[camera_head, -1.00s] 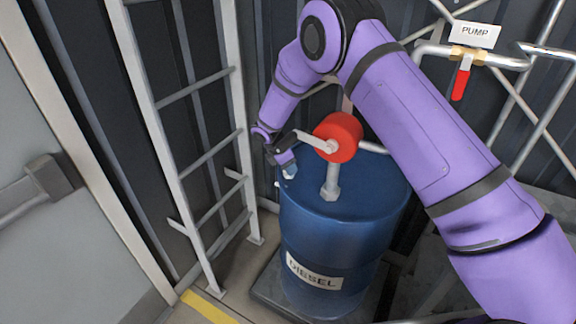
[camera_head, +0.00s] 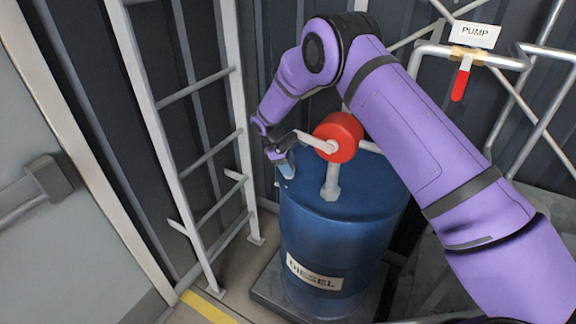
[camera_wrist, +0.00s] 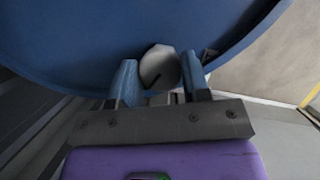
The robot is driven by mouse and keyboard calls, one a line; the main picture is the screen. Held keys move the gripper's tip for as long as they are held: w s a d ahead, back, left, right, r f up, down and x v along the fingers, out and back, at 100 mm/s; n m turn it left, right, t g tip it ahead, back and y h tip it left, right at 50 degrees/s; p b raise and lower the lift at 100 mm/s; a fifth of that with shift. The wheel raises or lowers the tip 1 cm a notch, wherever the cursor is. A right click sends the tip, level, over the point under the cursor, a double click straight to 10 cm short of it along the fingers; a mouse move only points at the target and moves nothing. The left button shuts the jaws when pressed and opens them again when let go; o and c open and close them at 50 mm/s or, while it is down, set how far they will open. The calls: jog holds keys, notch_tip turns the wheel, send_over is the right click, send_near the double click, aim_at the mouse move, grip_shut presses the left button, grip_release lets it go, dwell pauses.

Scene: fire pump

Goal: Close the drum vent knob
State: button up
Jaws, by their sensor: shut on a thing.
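The blue drum (camera_head: 335,235) with a DIESEL label stands at the middle of the head view. Its vent knob (camera_wrist: 160,68) is a small light grey piece with a dark slot line on the drum top, seen in the wrist view. My gripper (camera_wrist: 158,82) has its two blue fingers on either side of the knob, shut on it. In the head view my gripper (camera_head: 285,170) is at the left rear edge of the drum top, and the knob is hidden there.
A red hand pump (camera_head: 338,137) with a grey crank rises from the drum top, close to my wrist. A ladder (camera_head: 190,145) stands left of the drum. A red-handled valve (camera_head: 461,82) under a PUMP sign hangs on pipes at the upper right.

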jog(key=m+g, duration=0.1)
jog(key=m, duration=0.2)
jog(key=m+g+y, duration=0.1)
jog(key=m, duration=0.2)
jog(key=shift+w+m, duration=0.15)
jog(key=shift+m, duration=0.15)
jog(key=m+y, duration=0.1)
jog(key=m, duration=0.2)
jog(key=m+g+y, duration=0.1)
jog(key=m, duration=0.2)
jog(key=shift+d, duration=0.1)
dwell(0.3)
jog(key=o, duration=0.9)
jog(key=shift+o, duration=0.2)
jog(key=shift+r, duration=0.1)
jog(key=d+v, duration=0.1)
jog(key=v, duration=0.9)
jog(key=shift+w+a+r, duration=0.25)
jog(key=shift+w+a, duration=0.1)
jog(key=shift+a, duration=0.05)
